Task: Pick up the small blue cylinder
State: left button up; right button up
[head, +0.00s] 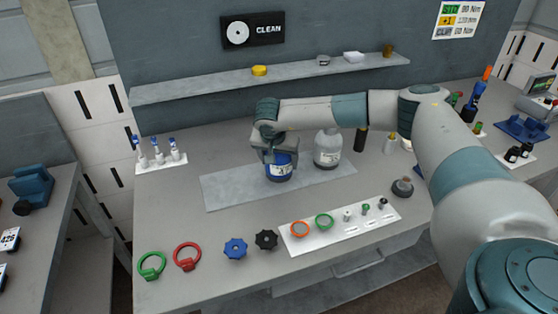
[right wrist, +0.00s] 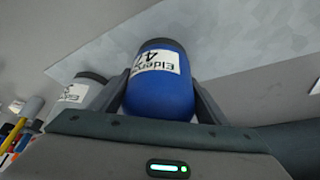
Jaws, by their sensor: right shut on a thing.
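The small blue cylinder (head: 279,172) has a dark end and a white label. In the head view it stands on a grey mat (head: 225,190) on the workbench. My right gripper (head: 279,158) comes down over it from above and is shut on it. In the right wrist view the blue cylinder (right wrist: 160,85) sits between the two fingers of my right gripper (right wrist: 162,95), one on each side. From these views I cannot tell whether its base touches the mat. My left gripper is not in view.
A white-grey bottle (head: 327,148) stands just right of the blue cylinder. A white board (head: 340,228) with rings and small parts lies in front. Loose rings and knobs lie at the front left. A shelf (head: 200,88) runs behind. The mat's left part is bare.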

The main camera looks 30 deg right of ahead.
jog(key=shift+w+r, duration=0.1)
jog(key=shift+r, duration=0.05)
jog(key=shift+r+b, duration=0.45)
jog(key=shift+r, duration=0.35)
notch_tip(320, 180, up, 7)
jog(key=shift+f+b, duration=0.1)
jog(key=shift+b, duration=1.15)
jog(key=shift+r, duration=0.8)
jog(key=s+a+f+n+y, duration=0.1)
jog(key=s+a+n, duration=0.3)
jog(key=s+a, duration=0.3)
jog(key=s+a+f+n+t+y, duration=0.1)
jog(key=s+a+n, duration=0.4)
jog(key=a, duration=1)
jog(key=shift+s+f+t+y, duration=0.3)
jog(key=shift+s+y, duration=0.5)
jog(key=shift+s, duration=0.15)
